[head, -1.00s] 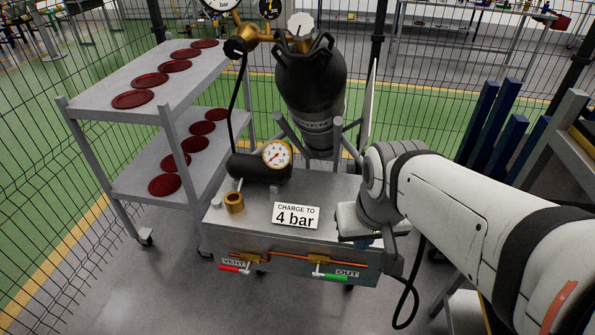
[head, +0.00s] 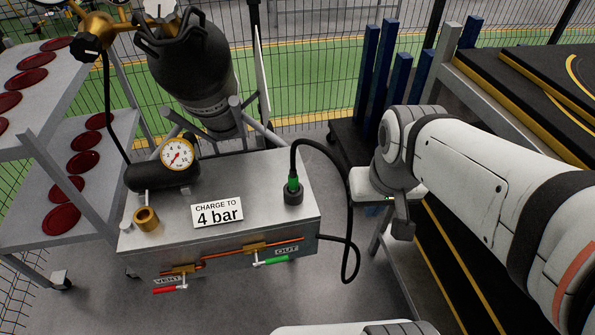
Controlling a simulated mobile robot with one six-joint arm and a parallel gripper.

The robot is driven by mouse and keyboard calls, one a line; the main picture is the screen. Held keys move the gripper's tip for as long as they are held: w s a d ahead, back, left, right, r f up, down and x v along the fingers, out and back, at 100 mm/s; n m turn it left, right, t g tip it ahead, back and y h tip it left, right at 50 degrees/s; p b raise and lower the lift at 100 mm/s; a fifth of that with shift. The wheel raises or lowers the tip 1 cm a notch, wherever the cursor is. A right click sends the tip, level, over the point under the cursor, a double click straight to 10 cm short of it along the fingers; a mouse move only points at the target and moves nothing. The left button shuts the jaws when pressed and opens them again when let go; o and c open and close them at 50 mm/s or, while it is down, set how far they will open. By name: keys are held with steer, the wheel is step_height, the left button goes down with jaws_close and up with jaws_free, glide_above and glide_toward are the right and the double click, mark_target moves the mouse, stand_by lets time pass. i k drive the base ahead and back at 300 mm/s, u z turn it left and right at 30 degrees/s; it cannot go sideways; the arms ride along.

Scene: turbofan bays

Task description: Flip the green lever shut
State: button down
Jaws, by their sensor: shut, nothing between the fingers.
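The green lever (head: 272,262) is on the front face of the metal cart (head: 285,228), at the valve beside the OUT label (head: 287,249). Its handle lies roughly level, about along the copper pipe (head: 225,252). My gripper (head: 403,232) hangs to the right of the cart, higher in the picture than the lever and well apart from it. It is small and dark here, its fingers are shut and it holds nothing.
A red lever (head: 170,290) sits at the VENT valve on the left. A black hose (head: 350,225) loops between my gripper and the cart, up to a green-collared plug (head: 293,190). Floor in front is clear.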

mark_target(277, 260)
steer(key=z, duration=0.45)
steer(key=k, duration=2.45)
steer(key=u, duration=1.2)
steer(key=i, duration=1)
steer(key=u, duration=0.05)
